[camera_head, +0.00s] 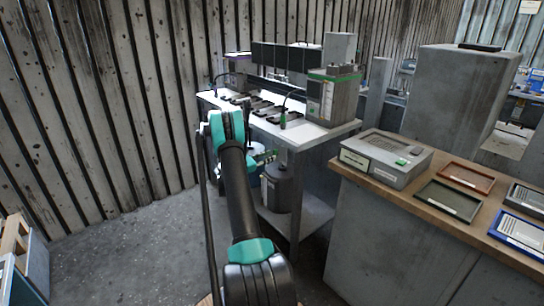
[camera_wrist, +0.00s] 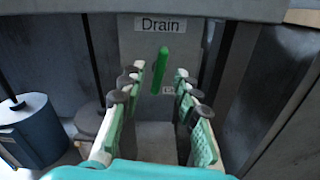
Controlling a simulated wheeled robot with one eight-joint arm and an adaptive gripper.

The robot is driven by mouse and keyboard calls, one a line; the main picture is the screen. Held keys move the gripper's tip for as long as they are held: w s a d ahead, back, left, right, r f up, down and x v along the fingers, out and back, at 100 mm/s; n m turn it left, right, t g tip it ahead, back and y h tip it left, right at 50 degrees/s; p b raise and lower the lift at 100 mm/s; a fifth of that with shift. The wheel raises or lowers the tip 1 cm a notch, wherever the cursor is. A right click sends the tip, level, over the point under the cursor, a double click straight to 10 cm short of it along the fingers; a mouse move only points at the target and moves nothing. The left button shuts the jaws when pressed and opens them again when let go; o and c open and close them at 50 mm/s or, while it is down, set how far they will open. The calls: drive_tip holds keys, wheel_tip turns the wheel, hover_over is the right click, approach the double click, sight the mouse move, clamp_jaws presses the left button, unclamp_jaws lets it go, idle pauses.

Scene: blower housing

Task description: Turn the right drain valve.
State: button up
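A green valve handle (camera_wrist: 161,70) stands nearly upright, slightly tilted, on a grey panel (camera_wrist: 135,47) below a "Drain" label (camera_wrist: 160,25) in the wrist view. A small second tag sits beside the handle's lower end. Only one such handle shows, so I cannot tell from this view whether it is the right one. My gripper (camera_wrist: 159,77) is open and empty, with its fingers on either side of the handle in the picture. The gap in depth to the handle is unclear. In the head view my gripper (camera_head: 264,157) is partly hidden by my arm, below the bench top; the handle is not visible there.
A white-topped bench (camera_head: 308,131) with instruments stands above my gripper. A grey canister (camera_head: 278,188) stands on its lower shelf. A wooden-topped counter (camera_head: 405,196) with trays is on the right.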

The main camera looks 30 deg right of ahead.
drive_tip(key=shift+w+d, duration=0.15)
drive_tip(key=shift+d, duration=1.2)
clamp_jaws()
